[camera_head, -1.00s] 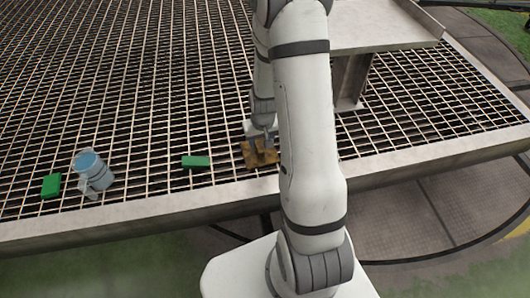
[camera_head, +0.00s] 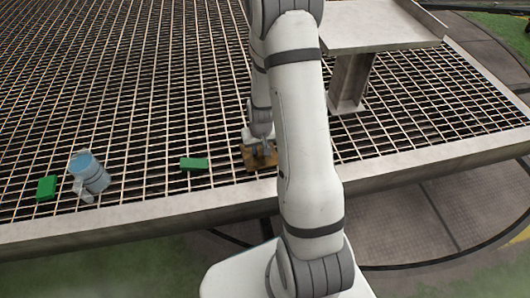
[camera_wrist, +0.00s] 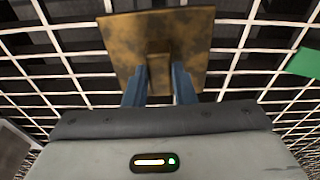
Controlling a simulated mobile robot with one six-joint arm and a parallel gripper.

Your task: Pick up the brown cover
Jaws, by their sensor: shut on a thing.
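The brown cover (camera_head: 262,160) is a flat, worn square plate with a small block-shaped handle on top. In the head view it is at the grating's front edge, partly hidden by my arm. In the wrist view the cover (camera_wrist: 188,32) fills the top middle. My gripper (camera_wrist: 159,82) has its two blue-grey fingers on either side of the handle, shut on it. In the head view my gripper (camera_head: 261,148) is right at the cover. I cannot tell whether the cover is touching the grating or just above it.
A green block (camera_head: 194,164) lies left of the cover; it also seems to show in the wrist view (camera_wrist: 304,62). A raised metal table (camera_head: 375,28) stands at the back right on the grating (camera_head: 130,110).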

